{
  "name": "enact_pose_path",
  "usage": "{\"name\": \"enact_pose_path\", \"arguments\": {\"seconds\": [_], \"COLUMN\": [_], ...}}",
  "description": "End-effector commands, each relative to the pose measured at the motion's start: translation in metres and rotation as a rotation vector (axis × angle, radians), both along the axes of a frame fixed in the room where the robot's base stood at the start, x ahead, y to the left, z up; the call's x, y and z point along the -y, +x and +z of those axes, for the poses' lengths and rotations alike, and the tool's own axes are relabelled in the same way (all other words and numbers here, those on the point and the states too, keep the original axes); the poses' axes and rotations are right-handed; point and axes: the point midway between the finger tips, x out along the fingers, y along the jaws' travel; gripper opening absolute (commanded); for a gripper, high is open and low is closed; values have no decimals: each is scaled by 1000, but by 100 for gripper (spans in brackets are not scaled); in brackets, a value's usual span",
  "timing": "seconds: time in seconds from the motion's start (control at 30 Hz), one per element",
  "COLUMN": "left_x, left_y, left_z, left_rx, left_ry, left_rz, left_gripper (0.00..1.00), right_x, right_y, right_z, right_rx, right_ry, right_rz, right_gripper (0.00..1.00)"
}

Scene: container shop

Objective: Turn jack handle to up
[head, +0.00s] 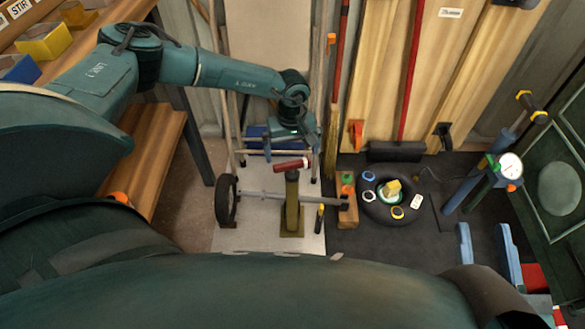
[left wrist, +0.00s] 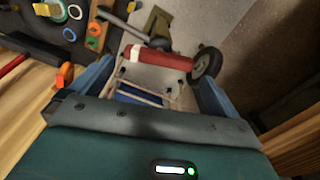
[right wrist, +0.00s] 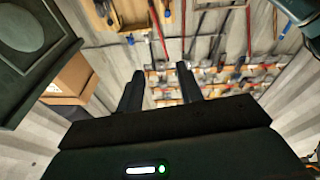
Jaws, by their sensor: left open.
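The jack has an olive post (head: 292,205) on a square foot, with a grey bar across it and a wheel (head: 226,200) at its left end. Its red handle (head: 292,164) lies roughly level at the top of the post. In the left wrist view the red handle (left wrist: 160,59) with a white band lies beyond the fingertips. My left gripper (head: 290,147) is open, just behind and above the handle. Its two blue fingers stand wide apart, with nothing gripped.
A black tyre (head: 372,210) with coloured rings lies right of the jack, beside a wooden block (head: 348,205). A blue floor pump with a gauge (head: 511,165) stands further right. Brooms lean on the back wall. A wooden shelf (head: 150,150) is at left.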

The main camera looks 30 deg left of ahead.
Motion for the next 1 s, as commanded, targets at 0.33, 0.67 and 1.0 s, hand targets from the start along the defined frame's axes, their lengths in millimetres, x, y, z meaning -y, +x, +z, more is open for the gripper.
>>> {"name": "enact_pose_path", "arguments": {"seconds": [0.33,0.67,1.0], "left_x": [0,0,0], "left_y": [0,0,0], "left_z": [-55,-59,-59], "left_rx": [0,1,0], "left_ry": [-1,-1,-1], "left_rz": [-1,0,0], "left_gripper": [100,100,77], "right_x": [-1,-1,0], "right_y": [5,6,6], "right_z": [10,16,16], "right_rx": [90,120,121], "right_ry": [31,28,27], "right_rz": [25,25,24], "right_gripper": [36,36,36]}}
